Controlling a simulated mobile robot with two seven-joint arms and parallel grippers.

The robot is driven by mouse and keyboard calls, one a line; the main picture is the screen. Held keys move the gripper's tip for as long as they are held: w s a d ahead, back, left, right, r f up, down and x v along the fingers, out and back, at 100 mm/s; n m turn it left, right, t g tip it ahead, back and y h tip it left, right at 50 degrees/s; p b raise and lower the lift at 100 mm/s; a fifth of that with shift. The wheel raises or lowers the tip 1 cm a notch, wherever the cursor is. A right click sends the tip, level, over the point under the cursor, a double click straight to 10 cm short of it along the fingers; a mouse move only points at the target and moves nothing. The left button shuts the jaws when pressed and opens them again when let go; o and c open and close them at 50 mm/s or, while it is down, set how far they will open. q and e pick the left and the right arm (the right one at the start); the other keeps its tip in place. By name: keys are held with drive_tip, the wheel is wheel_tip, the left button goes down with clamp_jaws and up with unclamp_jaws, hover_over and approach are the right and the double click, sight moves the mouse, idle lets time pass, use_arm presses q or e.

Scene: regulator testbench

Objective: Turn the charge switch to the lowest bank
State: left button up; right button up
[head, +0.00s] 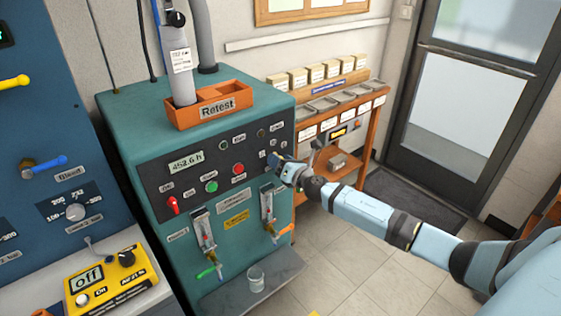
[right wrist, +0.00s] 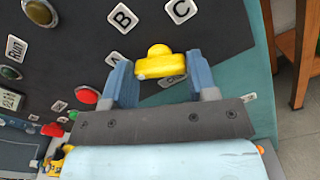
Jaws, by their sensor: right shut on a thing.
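The charge switch shows as a yellow knob (right wrist: 154,66) on the dark panel (right wrist: 210,35) in the right wrist view. A rounded nub is on its upper side, and labels B (right wrist: 123,18) and C (right wrist: 180,10) lie above it. Another label behind the knob is partly covered, so I cannot read it. My right gripper (right wrist: 155,82) is shut on the knob, with a blue finger on each side. In the head view, my right gripper (head: 281,163) is at the right end of the panel and hides the knob. My left gripper is not in view.
The teal test bench (head: 130,120) also carries a red switch (head: 173,204), green and red buttons and two flow tubes. A glass beaker (head: 256,279) stands on the ledge below. An orange Retest tray (head: 209,108) sits on top. A wooden rack (head: 371,125) stands to the right.

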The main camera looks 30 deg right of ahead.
drive_tip(key=o, duration=0.9)
drive_tip(key=shift+o, duration=0.2)
drive_tip(key=s+d+b, duration=0.1)
drive_tip(key=s, duration=1.2)
drive_tip(key=shift+s, duration=0.4)
